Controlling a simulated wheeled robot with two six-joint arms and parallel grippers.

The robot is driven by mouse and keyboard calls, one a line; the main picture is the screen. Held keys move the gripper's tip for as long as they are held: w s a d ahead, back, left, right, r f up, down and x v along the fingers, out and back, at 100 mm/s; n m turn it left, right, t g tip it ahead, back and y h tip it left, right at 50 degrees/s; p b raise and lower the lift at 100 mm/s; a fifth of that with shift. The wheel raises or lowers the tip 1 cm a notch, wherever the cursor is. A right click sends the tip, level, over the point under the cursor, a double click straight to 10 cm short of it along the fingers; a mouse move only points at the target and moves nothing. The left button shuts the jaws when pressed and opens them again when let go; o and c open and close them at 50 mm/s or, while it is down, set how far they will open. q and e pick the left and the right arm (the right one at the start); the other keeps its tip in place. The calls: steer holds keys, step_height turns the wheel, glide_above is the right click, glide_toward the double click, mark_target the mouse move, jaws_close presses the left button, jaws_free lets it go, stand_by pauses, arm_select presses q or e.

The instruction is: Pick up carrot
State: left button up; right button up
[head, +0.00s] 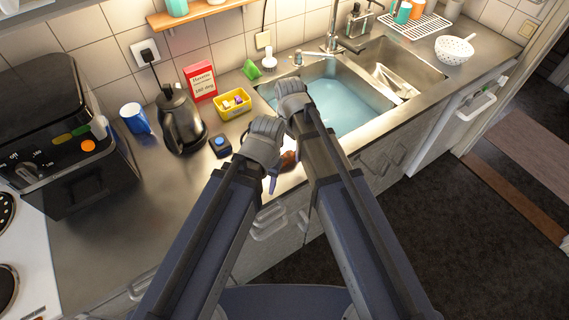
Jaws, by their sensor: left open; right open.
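My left gripper (264,142) is over the front part of the counter, left of the sink, and is open. My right gripper (291,95) is higher in the picture, over the left edge of the sink basin, and is open. Both are seen from behind, so their fingertips are mostly hidden. A small orange-brown thing (289,160) shows between the two arms, just right of the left gripper. It is mostly covered, and I cannot tell whether it is the carrot. No other carrot can be made out.
A sink basin with bluish water (345,105) lies right of the grippers. A yellow tub (233,104), red box (200,82), black kettle (181,120) and blue mug (135,118) stand to the left. A small black-and-blue item (220,146) is near the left gripper. A white colander (454,49) stands far right.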

arm_select(q)
step_height(320, 180, down, 3)
steer(key=shift+r+b, duration=0.2)
steer(key=shift+b, duration=0.6)
arm_select(e)
step_height(320, 180, down, 3)
steer(key=shift+r, duration=0.2)
arm_select(q)
steer(key=shift+r, duration=0.1)
arm_select(e)
steer(key=shift+r, duration=0.1)
steer(key=shift+c, duration=0.3)
jaws_close()
